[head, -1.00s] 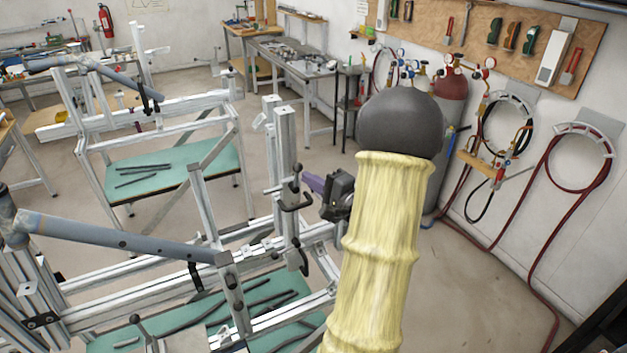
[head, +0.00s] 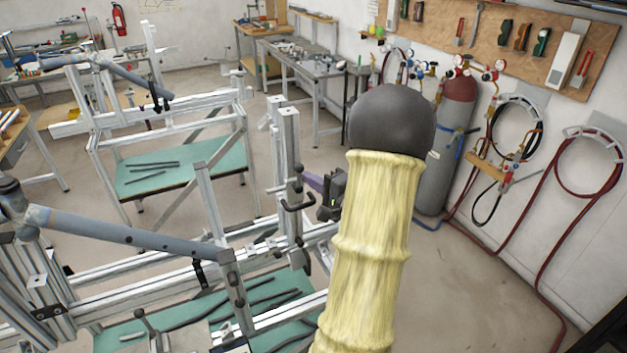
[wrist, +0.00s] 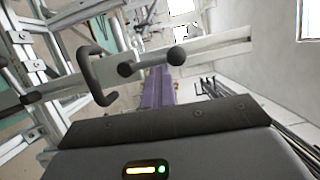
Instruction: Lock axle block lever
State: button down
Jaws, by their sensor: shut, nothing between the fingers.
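The axle block area is on an upright aluminium post (head: 290,165) of the near frame jig. It carries dark fittings, among them a bent C-shaped handle (head: 298,203). In the wrist view the bent handle (wrist: 92,72) is left of the fingers, and a dark round-ended lever (wrist: 150,62) crosses near the fingertips. I cannot tell which of these is the locking lever. My gripper (head: 312,181), with purple fingers, is shut and empty just right of the post; its purple fingers also show in the wrist view (wrist: 158,85). Contact with the lever cannot be made out.
A grey tube (head: 125,232) is clamped across the near jig at left. A second jig (head: 175,125) stands behind it. My yellow-sleeved arm hides part of the right side. A gas cylinder (head: 436,170) and hoses (head: 560,240) line the right wall. Open floor lies between.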

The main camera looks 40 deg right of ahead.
jog(key=s+d+b, duration=0.2)
jog(key=s+d, duration=0.1)
jog(key=s, duration=0.9)
jog(key=shift+s+f+b, duration=0.25)
jog(key=shift+s+b, duration=0.1)
jog(key=shift+s, duration=0.05)
jog(key=shift+d, duration=0.1)
jog(key=shift+w, duration=0.1)
